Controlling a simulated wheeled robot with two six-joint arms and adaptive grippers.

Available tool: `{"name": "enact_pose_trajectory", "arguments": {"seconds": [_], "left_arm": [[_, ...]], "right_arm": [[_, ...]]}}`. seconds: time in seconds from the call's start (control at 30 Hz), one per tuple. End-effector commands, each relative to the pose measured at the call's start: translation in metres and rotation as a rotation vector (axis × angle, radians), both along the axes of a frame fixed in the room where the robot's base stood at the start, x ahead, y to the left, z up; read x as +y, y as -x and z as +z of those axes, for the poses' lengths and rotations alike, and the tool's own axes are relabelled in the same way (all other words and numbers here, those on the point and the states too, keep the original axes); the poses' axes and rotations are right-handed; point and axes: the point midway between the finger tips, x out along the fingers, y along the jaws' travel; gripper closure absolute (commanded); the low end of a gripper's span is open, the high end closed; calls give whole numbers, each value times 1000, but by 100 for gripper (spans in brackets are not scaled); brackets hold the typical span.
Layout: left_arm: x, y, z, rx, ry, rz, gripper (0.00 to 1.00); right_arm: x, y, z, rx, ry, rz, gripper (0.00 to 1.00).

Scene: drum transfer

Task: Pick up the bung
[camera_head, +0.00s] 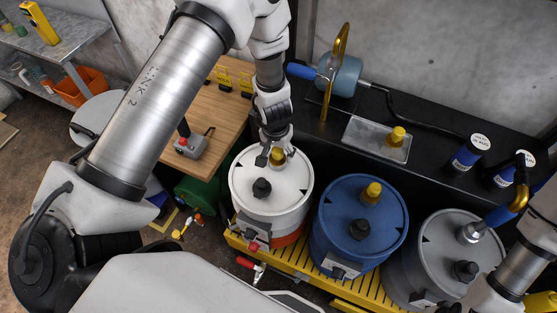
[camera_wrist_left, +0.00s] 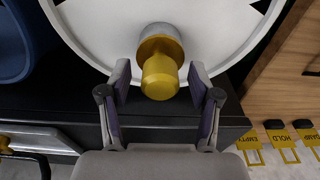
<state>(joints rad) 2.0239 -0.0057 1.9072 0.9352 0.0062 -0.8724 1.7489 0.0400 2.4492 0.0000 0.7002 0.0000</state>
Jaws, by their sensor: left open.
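A yellow bung (camera_head: 277,157) stands upright on the lid of the white drum (camera_head: 243,185). My left gripper (camera_head: 275,150) is over this bung from above. In the left wrist view the bung (camera_wrist_left: 160,75) lies between the two spread fingers of my left gripper (camera_wrist_left: 160,82), with a gap on each side. The left gripper is open and holds nothing. Another yellow bung (camera_head: 372,191) is on the blue drum (camera_head: 335,215), and one more (camera_head: 397,135) is on a metal tray (camera_head: 366,143). My right gripper does not show.
The drums stand on a yellow grating (camera_head: 290,265). A black bench (camera_head: 430,165) lies behind, with a wooden table (camera_head: 222,115) to its left. A dark cap (camera_head: 262,188) sits beside the bung.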

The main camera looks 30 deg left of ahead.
Motion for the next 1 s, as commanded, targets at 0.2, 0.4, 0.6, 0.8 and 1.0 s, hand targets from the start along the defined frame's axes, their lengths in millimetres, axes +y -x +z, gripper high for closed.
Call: {"name": "enact_pose_trajectory", "arguments": {"seconds": [0.2,0.4,0.6,0.8,1.0], "left_arm": [[0,0,2,0,0,0,76],[0,0,2,0,0,0,100],[0,0,4,1,0,-1,100],[0,0,38,0,0,-2,100],[0,-1,84,0,0,-1,100]], "right_arm": [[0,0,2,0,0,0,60],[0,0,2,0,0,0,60],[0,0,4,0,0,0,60],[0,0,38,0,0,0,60],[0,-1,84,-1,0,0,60]]}}
